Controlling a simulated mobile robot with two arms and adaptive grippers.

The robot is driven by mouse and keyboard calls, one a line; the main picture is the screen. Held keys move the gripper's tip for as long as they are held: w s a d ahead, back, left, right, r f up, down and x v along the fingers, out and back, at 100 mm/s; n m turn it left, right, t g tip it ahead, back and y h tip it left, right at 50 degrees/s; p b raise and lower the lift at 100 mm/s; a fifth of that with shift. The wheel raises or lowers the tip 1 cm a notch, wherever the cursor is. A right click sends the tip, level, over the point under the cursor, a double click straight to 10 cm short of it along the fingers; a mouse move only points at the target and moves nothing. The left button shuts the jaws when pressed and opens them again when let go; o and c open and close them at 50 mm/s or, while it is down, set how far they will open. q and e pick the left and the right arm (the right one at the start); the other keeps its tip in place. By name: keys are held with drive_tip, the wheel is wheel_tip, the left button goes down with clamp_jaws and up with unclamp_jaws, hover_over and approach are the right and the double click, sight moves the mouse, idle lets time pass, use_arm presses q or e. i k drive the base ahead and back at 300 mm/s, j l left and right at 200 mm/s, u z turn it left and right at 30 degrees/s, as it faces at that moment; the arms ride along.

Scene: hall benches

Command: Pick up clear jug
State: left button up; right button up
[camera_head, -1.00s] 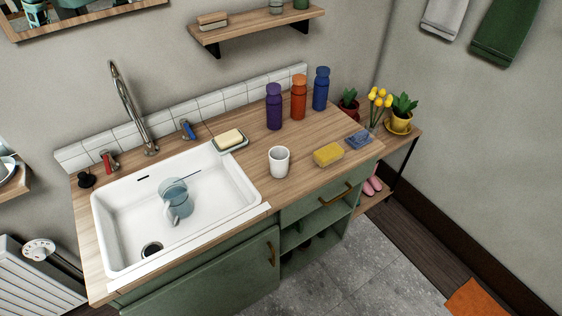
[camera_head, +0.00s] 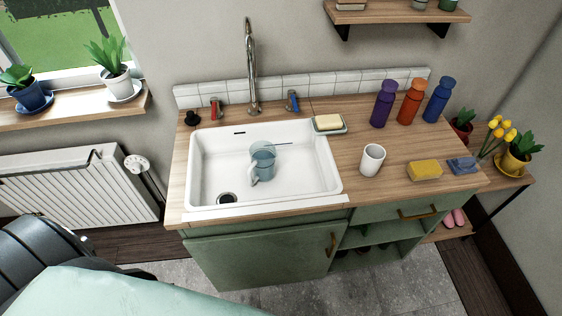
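The clear jug (camera_head: 263,163) is a see-through, bluish vessel with a handle on its left side. It is inside the white sink (camera_head: 215,160), near the middle of the basin. A thin dark stick-like thing shows at its rim and points right. Neither of my grippers shows in the view. Part of what looks like my own arm or body fills the lower left corner, well apart from the sink.
A tall tap (camera_head: 251,70) stands behind the sink. A soap dish (camera_head: 329,125), a white cup (camera_head: 372,160), a yellow sponge (camera_head: 424,170) and several bottles, including a purple one (camera_head: 384,104), are on the wooden counter at right. A radiator (camera_head: 80,185) is at left.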

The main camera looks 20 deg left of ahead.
sight(262, 153)
drive_tip(key=k+j+z, duration=0.1)
drive_tip(key=j, duration=0.25)
drive_tip(key=k+j, duration=0.1)
drive_tip(key=j, duration=0.3)
drive_tip(key=k+j+z, duration=0.15)
drive_tip(key=j, duration=0.2)
drive_tip(key=k+j+z, duration=0.1)
drive_tip(key=j, duration=0.3)
drive_tip(key=k+j, duration=0.1)
drive_tip(key=j, duration=0.2)
drive_tip(key=j+z, duration=0.05)
